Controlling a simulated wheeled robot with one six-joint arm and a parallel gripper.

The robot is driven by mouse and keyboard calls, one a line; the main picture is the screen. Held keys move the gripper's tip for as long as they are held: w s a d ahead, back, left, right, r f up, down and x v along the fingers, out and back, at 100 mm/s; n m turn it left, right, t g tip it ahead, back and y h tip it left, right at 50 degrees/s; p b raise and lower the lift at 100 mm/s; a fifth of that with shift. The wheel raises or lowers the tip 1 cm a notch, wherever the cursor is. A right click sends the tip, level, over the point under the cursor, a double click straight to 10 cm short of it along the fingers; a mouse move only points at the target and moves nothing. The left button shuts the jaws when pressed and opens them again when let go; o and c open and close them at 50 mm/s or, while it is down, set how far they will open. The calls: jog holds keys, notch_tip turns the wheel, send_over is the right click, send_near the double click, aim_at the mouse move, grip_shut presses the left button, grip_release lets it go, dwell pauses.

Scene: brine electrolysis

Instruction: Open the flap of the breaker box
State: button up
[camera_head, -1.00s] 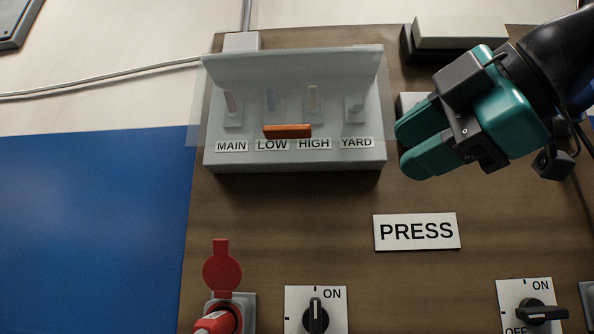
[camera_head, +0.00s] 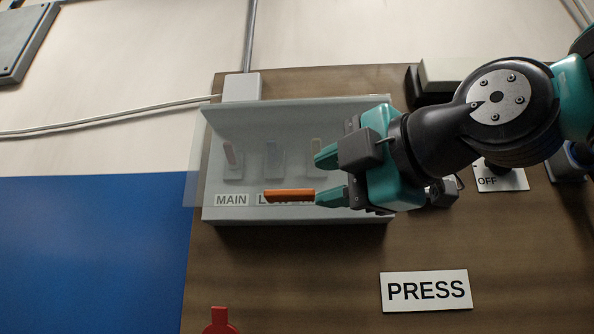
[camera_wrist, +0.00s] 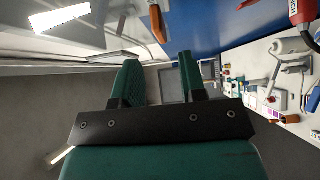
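The breaker box (camera_head: 300,213) is a pale grey box on the brown panel in the head view. Its translucent flap (camera_head: 285,120) hangs down over the switches, with an orange handle (camera_head: 289,196) at its lower edge. My gripper (camera_head: 324,176) is open in front of the box's right half, its fingers pointing left. The lower fingertip is close to the right end of the handle; I cannot tell whether they touch. The gripper hides the YARD switch and most of the labels right of MAIN. The wrist view shows the two fingers apart (camera_wrist: 160,75), with an orange piece (camera_wrist: 157,22) beyond them.
A PRESS sign (camera_head: 426,290) is below the box. A red socket cover (camera_head: 220,322) shows at the bottom edge. A switch plate marked OFF (camera_head: 500,180) is at the right, behind my arm. A blue area (camera_head: 90,250) at the left is clear.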

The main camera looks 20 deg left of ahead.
aim_at(296, 192)
jog(key=p+x, duration=0.2)
jog(key=x, duration=0.4)
jog(key=shift+w+a, duration=0.1)
jog(key=shift+a, duration=0.15)
jog(key=shift+c, duration=0.4)
grip_shut()
